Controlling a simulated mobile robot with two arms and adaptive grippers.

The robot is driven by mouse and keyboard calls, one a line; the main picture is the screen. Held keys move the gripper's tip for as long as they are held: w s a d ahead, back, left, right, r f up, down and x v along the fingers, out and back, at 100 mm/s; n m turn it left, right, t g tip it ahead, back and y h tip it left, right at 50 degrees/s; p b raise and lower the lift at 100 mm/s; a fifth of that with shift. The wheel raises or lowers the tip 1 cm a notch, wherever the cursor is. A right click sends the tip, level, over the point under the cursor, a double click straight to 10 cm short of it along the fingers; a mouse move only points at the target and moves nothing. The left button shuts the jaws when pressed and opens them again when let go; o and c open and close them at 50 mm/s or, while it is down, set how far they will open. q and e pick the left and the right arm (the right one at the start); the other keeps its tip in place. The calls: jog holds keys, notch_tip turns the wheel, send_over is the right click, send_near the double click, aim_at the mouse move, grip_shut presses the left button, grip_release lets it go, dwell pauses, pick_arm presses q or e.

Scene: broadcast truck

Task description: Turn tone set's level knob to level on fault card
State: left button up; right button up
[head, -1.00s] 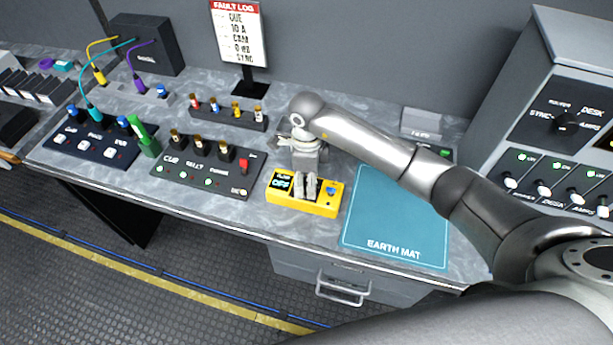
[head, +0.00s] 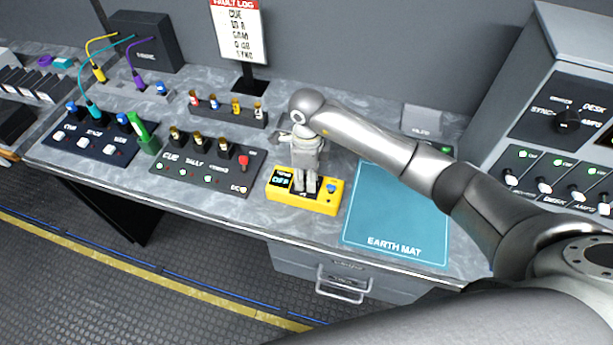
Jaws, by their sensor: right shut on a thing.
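The yellow tone set (head: 316,205) sits on the grey counter, left of the earth mat. Its small screen (head: 281,178) reads what looks like "TONE OFF", and a blue button (head: 331,188) is at its right. My right gripper (head: 306,188) points down onto the middle of the tone set, with its fingers shut on the level knob, which they mostly hide. The fault card (head: 240,35) stands on a holder at the back under a red "FAULT LOG" header; its lines seem to include CUE, CAM, 0 dB and SYNC, but the print is small. My left gripper is not in view.
A teal earth mat (head: 395,225) lies right of the tone set. A cue and tally panel (head: 205,178) and a blue jack panel (head: 95,145) are to the left. A row of plugs (head: 228,112) stands behind. A switch cabinet (head: 560,110) rises at right.

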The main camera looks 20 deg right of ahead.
jog(key=m+b, duration=0.1)
jog(key=m, duration=0.2)
jog(key=shift+d+f, duration=0.1)
jog(key=m+b, duration=0.1)
jog(key=m, duration=0.2)
jog(key=shift+m+b, duration=0.3)
jog(key=shift+b, duration=0.1)
jog(key=m+b, duration=0.1)
jog(key=m, duration=0.2)
jog(key=shift+m, duration=0.3)
jog(key=shift+m+b, duration=0.35)
jog(key=shift+m, duration=1.15)
jog(key=o, duration=1.1)
jog(key=shift+c, duration=0.2)
